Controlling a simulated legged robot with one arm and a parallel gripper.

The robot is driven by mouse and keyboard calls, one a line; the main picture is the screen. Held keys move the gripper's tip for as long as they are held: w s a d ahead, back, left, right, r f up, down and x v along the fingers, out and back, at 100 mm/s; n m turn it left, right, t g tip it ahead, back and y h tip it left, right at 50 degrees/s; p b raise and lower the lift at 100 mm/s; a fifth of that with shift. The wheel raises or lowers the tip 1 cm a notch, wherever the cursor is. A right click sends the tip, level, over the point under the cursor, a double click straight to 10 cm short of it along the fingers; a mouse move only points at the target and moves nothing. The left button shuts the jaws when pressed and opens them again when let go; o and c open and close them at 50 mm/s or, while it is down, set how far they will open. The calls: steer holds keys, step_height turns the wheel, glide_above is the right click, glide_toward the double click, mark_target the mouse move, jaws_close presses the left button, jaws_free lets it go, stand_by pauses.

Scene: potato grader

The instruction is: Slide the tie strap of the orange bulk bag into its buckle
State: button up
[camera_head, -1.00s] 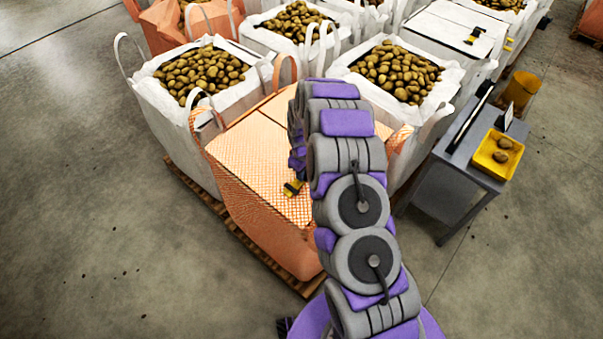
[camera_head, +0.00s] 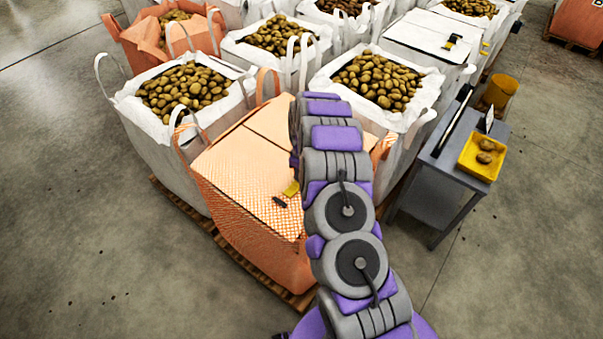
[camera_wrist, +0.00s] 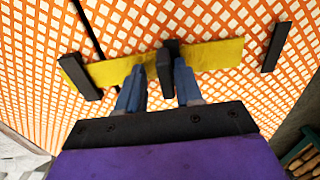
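The orange mesh bulk bag (camera_head: 250,160) stands closed, its flat top facing up. A yellow tie strap (camera_wrist: 215,55) lies across the mesh in the wrist view; a bit of the strap shows beside my arm in the head view (camera_head: 292,188). A black piece (camera_wrist: 80,77) sits at the strap's left end. Another black bar (camera_wrist: 276,47), possibly the buckle, lies just beyond its right end, with a gap between. My gripper (camera_wrist: 160,68) has its blue fingers apart on either side of an upright black tab (camera_wrist: 168,68) on the strap. A gap shows at the left finger. My arm hides the gripper in the head view.
White bags of potatoes (camera_head: 150,135) stand behind and beside the orange bag. A grey table (camera_head: 430,200) with a yellow tray (camera_head: 468,160) is at the right, near a yellow bin (camera_head: 503,88). Concrete floor is clear at left and front.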

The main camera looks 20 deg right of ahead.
steer(key=shift+o, duration=0.2)
steer(key=shift+r, duration=0.1)
step_height(320, 180, up, 17)
steer(key=p, duration=0.2)
stand_by(0.4)
steer(key=shift+r, duration=0.1)
steer(key=s+a+r+m, duration=0.1)
steer(key=s+a+r, duration=0.2)
steer(key=s+r, duration=0.6)
steer(key=s+a+r+m, duration=0.25)
steer(key=s+r, duration=0.35)
steer(key=s, duration=0.5)
steer(key=s+r+m+g+b, duration=0.1)
steer(key=s+r+m, duration=0.1)
steer(key=s, duration=2.4)
steer(key=shift+s+a+m+g, duration=0.3)
steer(key=shift+s+m+g, duration=0.1)
steer(key=shift+m, duration=0.45)
